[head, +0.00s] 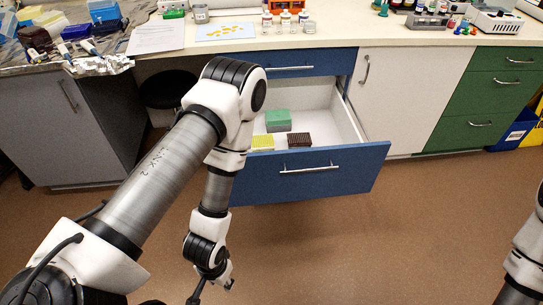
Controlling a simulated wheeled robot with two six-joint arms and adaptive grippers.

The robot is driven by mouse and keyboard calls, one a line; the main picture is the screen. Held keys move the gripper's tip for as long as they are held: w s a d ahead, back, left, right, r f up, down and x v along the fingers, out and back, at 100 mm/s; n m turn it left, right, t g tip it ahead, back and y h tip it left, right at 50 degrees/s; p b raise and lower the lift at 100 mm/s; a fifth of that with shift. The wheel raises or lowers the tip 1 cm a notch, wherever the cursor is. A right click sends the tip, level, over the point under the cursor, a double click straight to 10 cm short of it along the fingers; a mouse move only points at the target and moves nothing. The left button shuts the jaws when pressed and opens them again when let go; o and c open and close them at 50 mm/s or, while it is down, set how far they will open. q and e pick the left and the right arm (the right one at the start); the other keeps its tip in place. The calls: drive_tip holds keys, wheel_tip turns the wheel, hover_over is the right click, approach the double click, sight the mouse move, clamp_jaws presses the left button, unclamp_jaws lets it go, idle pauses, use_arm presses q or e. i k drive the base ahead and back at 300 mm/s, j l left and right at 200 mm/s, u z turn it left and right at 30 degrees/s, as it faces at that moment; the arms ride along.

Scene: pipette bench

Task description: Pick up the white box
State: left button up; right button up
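I cannot pick out a plain white box for certain in the head view. The open blue drawer (345,180) holds a green box (278,121), a yellow block (263,142) and a dark brown block (299,140). My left arm crosses in front of the drawer's left side and hides part of it. My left gripper (212,288) hangs low over the floor in front of the drawer, apart from it. Its lower part runs out of the picture, so its opening is unclear. My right arm shows only at the right edge, and its gripper is out of view.
The counter (345,30) above carries small bottles, a metal mug (200,13), a blue sheet with yellow pieces (228,31) and a white device (497,20) at right. A black stool (167,88) stands under the counter at left. The brown floor before the drawer is clear.

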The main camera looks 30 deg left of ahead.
sight(54, 29)
drive_tip(key=u, duration=2.1)
drive_tip(key=i+j, duration=0.25)
drive_tip(key=i, duration=0.3)
drive_tip(key=i+j+u, duration=0.1)
drive_tip(key=i+j, duration=0.15)
drive_tip(key=i, duration=0.25)
